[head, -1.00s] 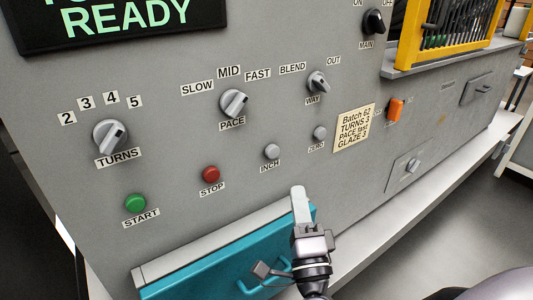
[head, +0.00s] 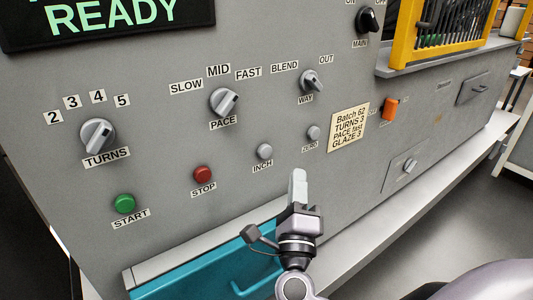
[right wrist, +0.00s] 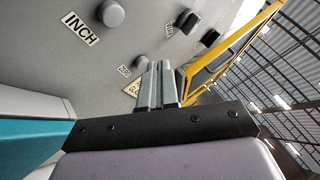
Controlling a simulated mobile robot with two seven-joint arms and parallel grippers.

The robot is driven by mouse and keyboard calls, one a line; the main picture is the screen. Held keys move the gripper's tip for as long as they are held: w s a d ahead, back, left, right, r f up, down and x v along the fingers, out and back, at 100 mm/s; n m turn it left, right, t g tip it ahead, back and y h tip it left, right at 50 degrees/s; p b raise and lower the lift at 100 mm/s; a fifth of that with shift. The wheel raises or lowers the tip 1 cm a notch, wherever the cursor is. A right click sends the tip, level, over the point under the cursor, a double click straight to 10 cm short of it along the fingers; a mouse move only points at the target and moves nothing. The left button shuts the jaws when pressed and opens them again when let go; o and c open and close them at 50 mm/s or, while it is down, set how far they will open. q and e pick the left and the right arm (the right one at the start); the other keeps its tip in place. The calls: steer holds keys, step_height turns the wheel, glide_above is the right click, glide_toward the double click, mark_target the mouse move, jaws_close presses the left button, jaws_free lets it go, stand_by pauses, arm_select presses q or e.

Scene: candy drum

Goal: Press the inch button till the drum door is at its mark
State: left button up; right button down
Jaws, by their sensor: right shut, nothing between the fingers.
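The grey inch button (head: 264,151) is on the grey control panel above its INCH label. It also shows in the right wrist view (right wrist: 111,13), at the upper left. My right gripper (head: 298,176) is shut and empty, pointing up, a little below and right of the inch button and apart from it. Its shut fingers also show in the right wrist view (right wrist: 158,70). The drum door and its mark are not in view. A yellow-framed guard (head: 440,35) with dark bars is at the upper right. My left gripper is not in view.
A grey ZERO button (head: 313,133) is right of the inch button, and a red STOP button (head: 203,174) left of it. A green START button (head: 124,203) is farther left. A teal drawer (head: 200,275) juts out below. The display (head: 110,22) reads READY.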

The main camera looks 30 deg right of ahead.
mark_target(265, 151)
steer(key=w+b, duration=0.1)
steer(key=w, duration=0.6)
steer(key=shift+a, duration=0.3)
steer(key=shift+w, duration=0.15)
stand_by(1.6)
steer(key=shift+w, duration=0.3)
